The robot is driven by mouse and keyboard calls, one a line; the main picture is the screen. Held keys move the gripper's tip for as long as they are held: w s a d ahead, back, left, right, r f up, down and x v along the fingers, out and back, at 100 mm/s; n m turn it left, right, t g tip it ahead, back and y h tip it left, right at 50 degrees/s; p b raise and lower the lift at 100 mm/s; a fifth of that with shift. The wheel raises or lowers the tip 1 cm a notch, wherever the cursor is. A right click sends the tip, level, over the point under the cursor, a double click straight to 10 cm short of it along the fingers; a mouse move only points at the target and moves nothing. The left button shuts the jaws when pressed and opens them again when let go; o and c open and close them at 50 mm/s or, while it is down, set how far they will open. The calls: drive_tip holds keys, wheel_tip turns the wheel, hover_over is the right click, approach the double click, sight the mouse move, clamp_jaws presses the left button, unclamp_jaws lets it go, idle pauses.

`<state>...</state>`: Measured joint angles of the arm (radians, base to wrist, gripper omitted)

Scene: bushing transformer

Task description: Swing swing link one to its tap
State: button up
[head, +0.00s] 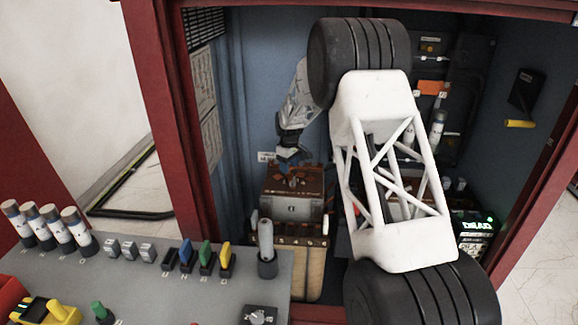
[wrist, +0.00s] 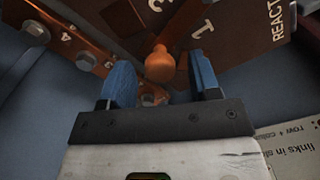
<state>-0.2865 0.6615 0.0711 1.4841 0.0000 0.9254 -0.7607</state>
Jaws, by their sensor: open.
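A copper knob (wrist: 160,65), likely the handle of swing link one, stands between the fingertips of my gripper (wrist: 163,76) in the wrist view. The blue fingers are open, one on each side, with no clear contact. A dark plate marked 1 (wrist: 208,27) lies at upper right. In the head view my gripper (head: 287,152) is just above the brown-topped transformer block (head: 292,207) inside the cabinet.
Copper bars with grey bolts and a 4 label (wrist: 68,37) are at upper left in the wrist view. A printed card (wrist: 295,145) is at lower right. The cabinet's blue wall (head: 250,100) is close behind. A grey console (head: 150,285) stands in front.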

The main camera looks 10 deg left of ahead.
drive_tip(key=shift+f, duration=0.1)
drive_tip(key=shift+c, duration=0.2)
clamp_jaws()
drive_tip(key=shift+a, duration=0.15)
drive_tip(key=shift+s+a+n, duration=0.25)
drive_tip(key=shift+a+n, duration=0.25)
drive_tip(key=shift+n, duration=0.3)
drive_tip(key=shift+s+a+n, duration=0.2)
drive_tip(key=shift+a+n, duration=0.25)
drive_tip(key=shift+n, duration=0.35)
drive_tip(key=shift+s+a+n, duration=0.35)
drive_tip(key=shift+a+n, duration=0.1)
drive_tip(key=shift+n, duration=0.3)
drive_tip(key=shift+s+a+n, duration=0.35)
drive_tip(key=shift+a+n, duration=0.05)
drive_tip(key=shift+n, duration=0.35)
drive_tip(key=shift+o, duration=0.2)
unclamp_jaws()
